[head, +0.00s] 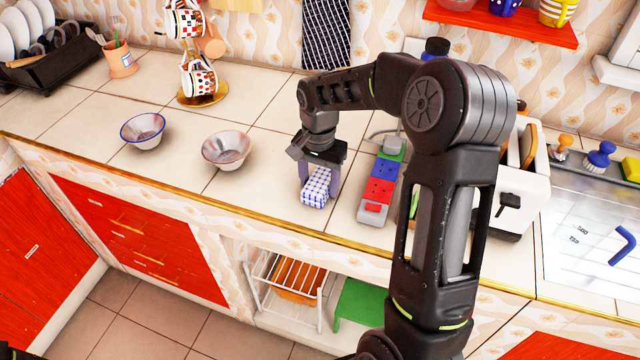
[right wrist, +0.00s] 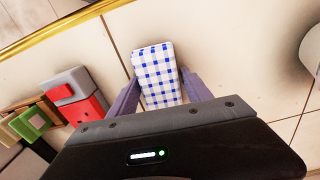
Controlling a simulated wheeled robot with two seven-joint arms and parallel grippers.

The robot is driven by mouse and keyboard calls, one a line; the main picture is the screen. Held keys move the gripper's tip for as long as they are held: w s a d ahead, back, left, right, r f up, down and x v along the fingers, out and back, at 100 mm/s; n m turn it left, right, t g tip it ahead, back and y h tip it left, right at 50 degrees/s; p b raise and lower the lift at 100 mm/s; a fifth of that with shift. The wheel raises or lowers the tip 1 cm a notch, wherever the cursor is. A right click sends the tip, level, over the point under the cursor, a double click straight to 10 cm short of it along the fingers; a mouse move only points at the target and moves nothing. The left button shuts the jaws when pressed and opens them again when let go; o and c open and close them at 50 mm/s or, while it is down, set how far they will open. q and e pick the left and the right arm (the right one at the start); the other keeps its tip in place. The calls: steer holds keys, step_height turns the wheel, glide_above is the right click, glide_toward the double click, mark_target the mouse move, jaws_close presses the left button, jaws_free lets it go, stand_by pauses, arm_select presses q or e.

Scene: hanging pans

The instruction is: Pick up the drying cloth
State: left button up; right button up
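The drying cloth (head: 315,190) is a folded blue-and-white checked bundle on the tiled counter, near its front edge. It also shows in the right wrist view (right wrist: 157,72). My right gripper (head: 320,185) is over the cloth and points down, with one finger on each side of it. In the right wrist view the fingers of my right gripper (right wrist: 160,80) stand wide apart. I cannot tell whether they touch the cloth's sides. The cloth's near end is partly hidden by the gripper body in the wrist view. My left gripper is not in view.
A block with red, blue and green parts (head: 380,185) lies right of the cloth. A toaster (head: 520,185) and a sink (head: 590,230) are farther right. A pink-rimmed bowl (head: 226,149) and a blue-rimmed bowl (head: 143,131) stand left. Bare counter lies between bowl and cloth.

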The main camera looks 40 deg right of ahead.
mark_target(319, 180)
steer(key=c, duration=1)
steer(key=shift+o, duration=0.2)
steer(key=shift+r, duration=0.15)
step_height(319, 180, up, 10)
steer(key=shift+f+b, duration=0.1)
steer(key=shift+b, duration=0.5)
steer(key=o, duration=0.8)
steer(key=shift+c, duration=0.2)
steer(key=c, duration=0.6)
